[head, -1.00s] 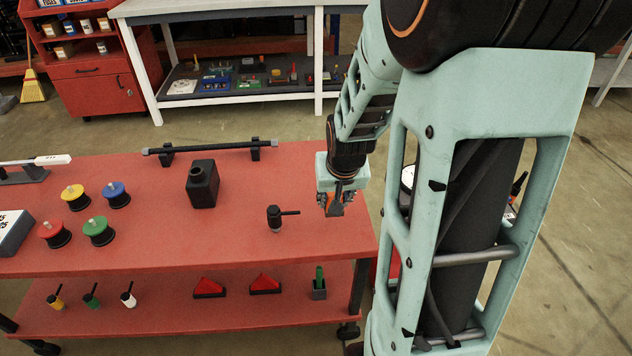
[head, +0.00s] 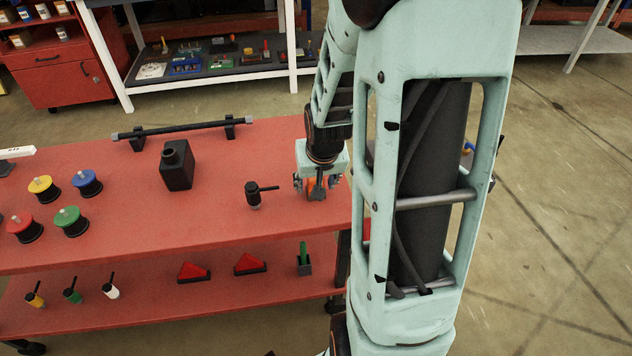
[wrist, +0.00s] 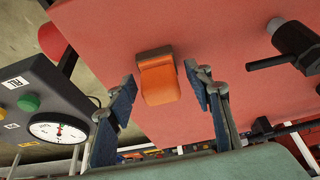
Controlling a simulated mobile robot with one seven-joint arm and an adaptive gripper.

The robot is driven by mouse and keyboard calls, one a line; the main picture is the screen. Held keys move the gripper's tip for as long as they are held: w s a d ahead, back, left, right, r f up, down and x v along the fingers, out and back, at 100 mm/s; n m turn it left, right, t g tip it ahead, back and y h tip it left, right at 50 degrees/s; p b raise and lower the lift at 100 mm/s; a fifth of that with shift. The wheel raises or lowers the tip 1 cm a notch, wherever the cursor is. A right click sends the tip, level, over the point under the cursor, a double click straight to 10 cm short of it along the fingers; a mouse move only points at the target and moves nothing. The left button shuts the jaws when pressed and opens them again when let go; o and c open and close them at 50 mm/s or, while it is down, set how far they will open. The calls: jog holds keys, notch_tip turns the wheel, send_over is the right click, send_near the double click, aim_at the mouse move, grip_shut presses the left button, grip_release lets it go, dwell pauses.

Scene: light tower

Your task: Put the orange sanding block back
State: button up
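The orange sanding block (wrist: 159,82) lies on the red tabletop (wrist: 100,25), near its edge. In the wrist view it sits between the two blue-grey fingers of my gripper (wrist: 160,78), with a visible gap on each side. My gripper is open around it and not touching it as far as I can see. In the head view my gripper (head: 318,187) is low over the right end of the red table, and only a bit of orange (head: 314,183) shows behind the fingers.
A black handled tool (head: 254,193) stands just left of my gripper, with a black bottle-shaped block (head: 177,166) farther left. A box with a dial gauge (wrist: 58,130) is beyond the table edge in the wrist view. Several coloured spools stand far left.

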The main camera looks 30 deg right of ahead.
jog(key=shift+r, duration=0.1)
jog(key=shift+r+p, duration=0.25)
jog(key=shift+p, duration=0.05)
jog(key=p+v, duration=0.4)
jog(key=v, duration=0.7)
jog(key=shift+s+r, duration=0.2)
jog(key=shift+r, duration=0.1)
